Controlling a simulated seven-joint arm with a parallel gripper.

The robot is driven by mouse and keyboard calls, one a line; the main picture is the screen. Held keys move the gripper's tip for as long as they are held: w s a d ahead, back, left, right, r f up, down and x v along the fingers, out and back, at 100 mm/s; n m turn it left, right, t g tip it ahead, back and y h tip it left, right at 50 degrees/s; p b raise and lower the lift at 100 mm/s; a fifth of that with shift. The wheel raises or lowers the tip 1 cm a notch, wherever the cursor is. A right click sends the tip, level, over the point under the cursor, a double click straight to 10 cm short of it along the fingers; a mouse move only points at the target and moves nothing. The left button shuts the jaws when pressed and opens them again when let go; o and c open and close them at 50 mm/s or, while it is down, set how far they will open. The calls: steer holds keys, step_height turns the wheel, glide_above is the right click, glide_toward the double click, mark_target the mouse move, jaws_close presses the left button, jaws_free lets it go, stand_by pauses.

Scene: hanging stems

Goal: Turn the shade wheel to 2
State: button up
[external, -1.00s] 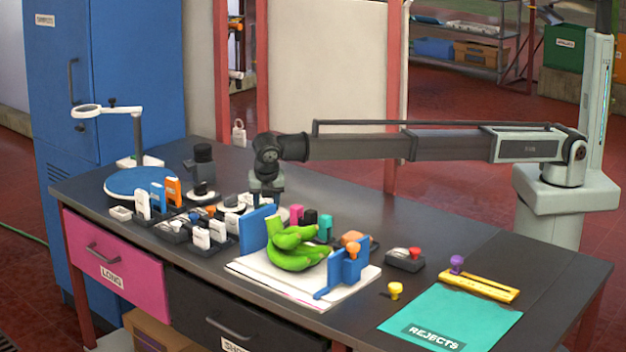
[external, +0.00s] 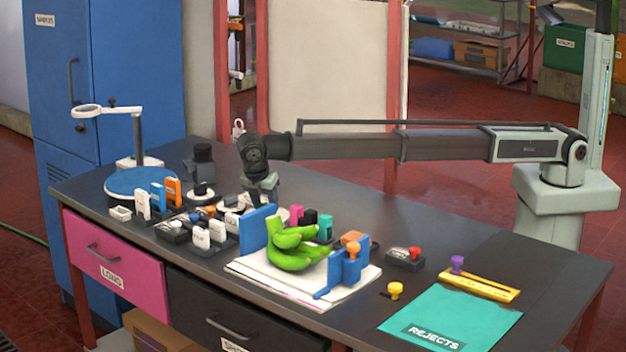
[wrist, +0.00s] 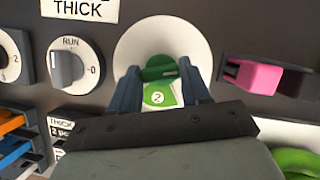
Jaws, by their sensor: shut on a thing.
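The shade wheel (wrist: 133,48) shows in the wrist view as a pale round disc with a green grip bar (wrist: 160,72) across it. A light green patch with a circled 2 (wrist: 157,97) shows just below the bar, between my fingers. My gripper (wrist: 160,80) is shut on the green bar, one finger at each end. My gripper (external: 263,190) also shows in the external view, low over the back of the bench and tilted. The wheel is mostly hidden there. The lower part of the disc is hidden by my gripper in the wrist view.
A RUN knob (wrist: 72,64) and a THICK label (wrist: 80,8) lie left of the wheel. A pink block (wrist: 258,76) lies to its right. Green bananas (external: 292,248) rest between blue plates in front of my gripper. The right side of the bench is more open.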

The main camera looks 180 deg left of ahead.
stand_by(0.3)
steer(key=o, duration=1.1)
steer(key=shift+c, duration=0.2)
steer(key=shift+r, duration=0.1)
steer(key=v, duration=0.7)
steer(key=shift+r, duration=0.15)
steer(key=shift+w, duration=0.1)
